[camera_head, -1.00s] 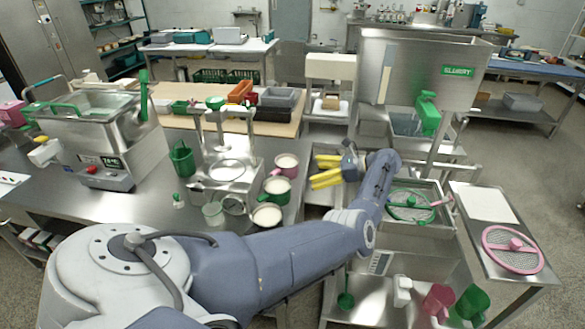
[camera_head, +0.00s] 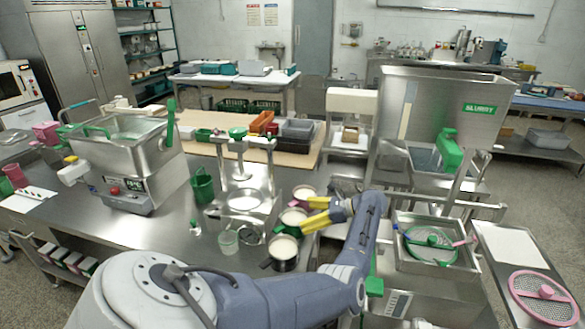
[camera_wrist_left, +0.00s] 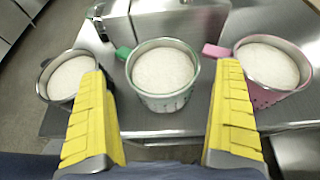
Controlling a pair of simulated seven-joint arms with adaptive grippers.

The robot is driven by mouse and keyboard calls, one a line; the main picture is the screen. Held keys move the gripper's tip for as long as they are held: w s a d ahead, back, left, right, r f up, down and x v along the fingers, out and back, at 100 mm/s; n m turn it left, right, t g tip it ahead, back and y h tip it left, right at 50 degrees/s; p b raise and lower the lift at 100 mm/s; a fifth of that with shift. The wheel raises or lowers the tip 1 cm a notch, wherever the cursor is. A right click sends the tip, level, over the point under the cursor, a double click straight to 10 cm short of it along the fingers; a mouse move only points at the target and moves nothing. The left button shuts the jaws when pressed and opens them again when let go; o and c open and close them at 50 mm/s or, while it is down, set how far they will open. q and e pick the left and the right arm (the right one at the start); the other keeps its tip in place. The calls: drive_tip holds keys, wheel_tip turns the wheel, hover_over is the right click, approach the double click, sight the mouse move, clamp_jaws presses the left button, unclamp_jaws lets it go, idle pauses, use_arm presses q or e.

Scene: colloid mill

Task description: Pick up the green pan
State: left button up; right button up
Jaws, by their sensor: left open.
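The green pan (camera_head: 291,218) holds white contents and stands near the right edge of the steel table, between a pink-handled pan (camera_head: 303,191) and a dark-handled pan (camera_head: 283,249). In the left wrist view the green pan (camera_wrist_left: 163,80) is centred, with its green handle pointing left. My left gripper (camera_head: 308,213) has yellow fingers, is open and empty, and comes at the green pan from its right. In the wrist view its fingers (camera_wrist_left: 164,68) flank the green pan with room on both sides. I cannot tell whether they touch it. My right gripper is not in view.
The pink-handled pan (camera_wrist_left: 265,70) and dark-handled pan (camera_wrist_left: 72,76) stand close on either side. A steel press (camera_head: 243,200), a green jug (camera_head: 202,186) and a clear cup (camera_head: 228,241) are left of the pans. A large steel hopper machine (camera_head: 440,105) stands to the right.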

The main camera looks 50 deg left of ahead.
sight(292, 216)
use_arm(q)
drive_tip(key=shift+x, duration=2.9)
drive_tip(key=shift+w, duration=0.1)
drive_tip(key=shift+c, duration=0.4)
drive_tip(key=c, duration=1.3)
